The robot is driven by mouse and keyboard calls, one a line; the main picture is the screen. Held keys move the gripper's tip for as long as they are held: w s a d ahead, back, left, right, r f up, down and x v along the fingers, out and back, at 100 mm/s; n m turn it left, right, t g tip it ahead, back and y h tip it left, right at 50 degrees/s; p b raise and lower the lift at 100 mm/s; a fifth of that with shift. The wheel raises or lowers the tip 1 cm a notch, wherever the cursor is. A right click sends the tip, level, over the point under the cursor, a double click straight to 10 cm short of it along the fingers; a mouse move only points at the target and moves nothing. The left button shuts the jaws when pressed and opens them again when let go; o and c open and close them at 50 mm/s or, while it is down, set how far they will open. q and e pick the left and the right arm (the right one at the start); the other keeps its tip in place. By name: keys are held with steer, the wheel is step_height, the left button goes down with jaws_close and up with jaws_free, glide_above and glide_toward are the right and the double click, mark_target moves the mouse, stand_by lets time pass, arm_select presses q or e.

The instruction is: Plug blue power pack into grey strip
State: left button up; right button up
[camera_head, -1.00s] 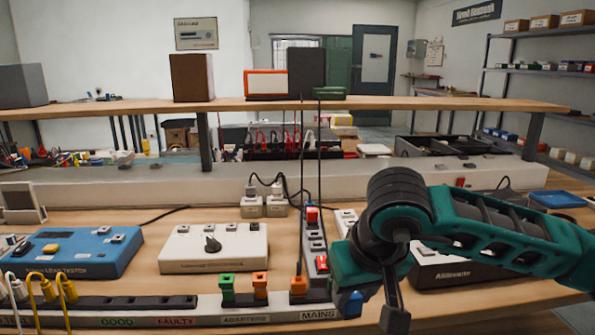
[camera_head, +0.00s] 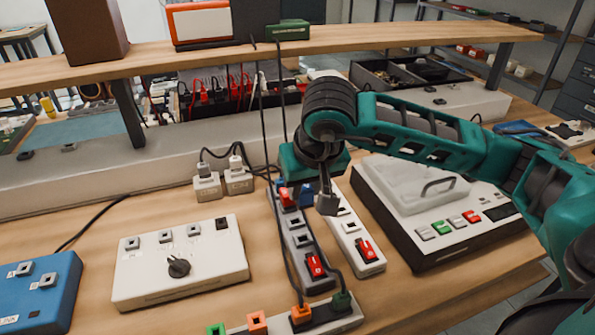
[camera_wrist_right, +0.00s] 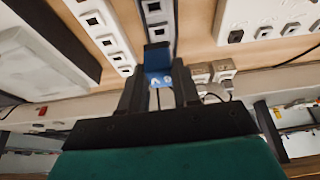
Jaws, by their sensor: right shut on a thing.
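The blue power pack (camera_head: 306,196) is held in my right gripper (camera_head: 318,198). In the right wrist view the pack (camera_wrist_right: 158,60) sits between the two fingers (camera_wrist_right: 159,82), which are shut on it. The gripper is over the back end of the grey strip (camera_head: 298,240), which has a red switch at its front. In the wrist view the strip (camera_wrist_right: 158,18) runs up from just beyond the pack. I cannot tell whether the pack touches the strip, and its underside is hidden. My left gripper is not in view.
A white strip (camera_head: 355,240) lies close on the right of the grey strip. Two pale adapters (camera_head: 238,180) stand behind on the left. Dark cables hang beside the grey strip. A white box with a knob (camera_head: 180,262) stands left, a black-and-white device (camera_head: 440,210) right.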

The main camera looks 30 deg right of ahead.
mark_target(307, 208)
steer(key=shift+s+f+b, duration=0.15)
steer(key=shift+f+b, duration=0.3)
steer(key=shift+f, duration=0.4)
steer(key=shift+f+b, duration=1.4)
steer(key=shift+f, duration=1.4)
steer(key=shift+f+b, duration=0.1)
steer(key=shift+b, duration=0.2)
steer(key=shift+f+b, duration=0.8)
steer(key=shift+b, duration=0.35)
steer(key=shift+f+b, duration=0.2)
steer(key=shift+b, duration=0.75)
stand_by(2.0)
